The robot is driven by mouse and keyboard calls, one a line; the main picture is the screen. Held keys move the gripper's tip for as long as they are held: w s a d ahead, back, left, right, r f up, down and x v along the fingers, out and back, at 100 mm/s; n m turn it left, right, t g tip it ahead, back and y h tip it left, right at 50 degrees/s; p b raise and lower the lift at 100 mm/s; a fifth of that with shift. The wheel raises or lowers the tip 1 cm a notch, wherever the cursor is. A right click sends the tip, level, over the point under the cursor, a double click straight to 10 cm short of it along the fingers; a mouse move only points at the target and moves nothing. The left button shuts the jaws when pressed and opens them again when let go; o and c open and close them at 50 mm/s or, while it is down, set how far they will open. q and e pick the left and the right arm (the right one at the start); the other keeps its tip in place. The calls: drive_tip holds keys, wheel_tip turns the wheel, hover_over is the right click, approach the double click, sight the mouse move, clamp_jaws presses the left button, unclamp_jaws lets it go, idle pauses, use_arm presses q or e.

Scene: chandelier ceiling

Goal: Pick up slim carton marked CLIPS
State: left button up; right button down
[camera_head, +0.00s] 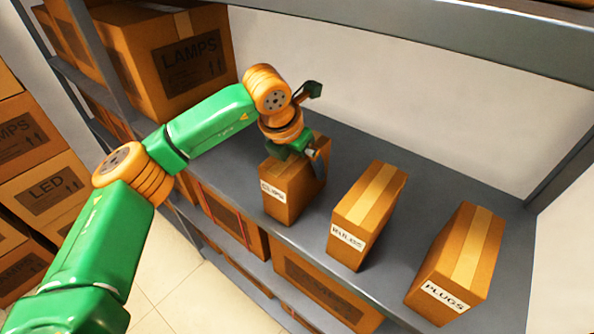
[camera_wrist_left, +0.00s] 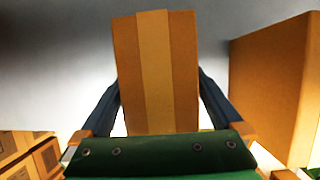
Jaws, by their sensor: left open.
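The slim carton marked CLIPS (camera_head: 290,198) stands upright on the grey shelf, leftmost of a row of three cartons. Its label faces the shelf's front edge; the print is small and partly blurred. My left gripper (camera_head: 297,158) is over the top of this carton, pointing down at it. In the left wrist view the taped carton (camera_wrist_left: 156,70) stands between the two dark fingers of the open left gripper (camera_wrist_left: 160,90), one finger on each side. I cannot tell whether either finger touches it. My right gripper is not in view.
A carton marked BULBS (camera_head: 365,215) and one marked PLUGS (camera_head: 458,262) stand to the right with gaps between. A large LAMPS box (camera_head: 180,62) is at the back left. An upper shelf (camera_head: 430,35) hangs above, and boxes sit below.

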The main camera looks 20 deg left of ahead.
use_arm(q)
drive_tip(key=shift+f+b, duration=0.25)
drive_tip(key=shift+b, duration=0.1)
idle(0.4)
drive_tip(key=shift+s, duration=0.1)
clamp_jaws()
